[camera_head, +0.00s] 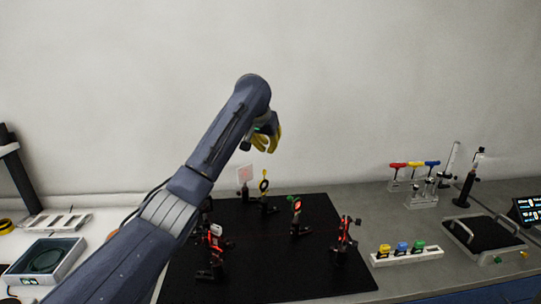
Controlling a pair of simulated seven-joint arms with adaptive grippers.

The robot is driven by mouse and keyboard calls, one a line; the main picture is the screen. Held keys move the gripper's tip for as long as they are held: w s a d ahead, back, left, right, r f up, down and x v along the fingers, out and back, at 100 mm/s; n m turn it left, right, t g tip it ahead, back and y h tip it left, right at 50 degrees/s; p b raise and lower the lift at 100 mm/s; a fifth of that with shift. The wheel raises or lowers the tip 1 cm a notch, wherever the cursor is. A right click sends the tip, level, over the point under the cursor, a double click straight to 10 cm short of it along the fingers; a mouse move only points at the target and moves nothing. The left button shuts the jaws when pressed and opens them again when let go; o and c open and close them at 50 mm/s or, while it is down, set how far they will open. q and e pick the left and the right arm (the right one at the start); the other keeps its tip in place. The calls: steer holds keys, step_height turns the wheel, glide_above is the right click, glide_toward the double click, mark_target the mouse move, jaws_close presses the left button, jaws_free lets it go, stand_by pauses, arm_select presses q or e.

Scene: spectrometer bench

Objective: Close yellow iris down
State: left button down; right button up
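The yellow iris (264,184) is a small ring with a short yellow lever sticking up, on a dark post at the back of the black breadboard (262,270). My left gripper (267,146) has yellow fingers and is up in the air, just above the iris in the picture and apart from it. The fingers are seen at an angle and partly overlap, so their gap is unclear. No object shows in them. How far the iris aperture is open is too small to tell. My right gripper is out of view.
Several post-mounted optics with red and green parts (297,216) stand on the breadboard, some partly behind my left arm. To the right are a white holder (407,257) with coloured pieces and a grey tray (484,235).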

arm_select(q)
step_height(320, 180, down, 7)
steer(key=w, duration=0.1)
steer(key=shift+w+f, duration=0.15)
steer(key=shift+f, duration=0.05)
stand_by(1.0)
stand_by(0.5)
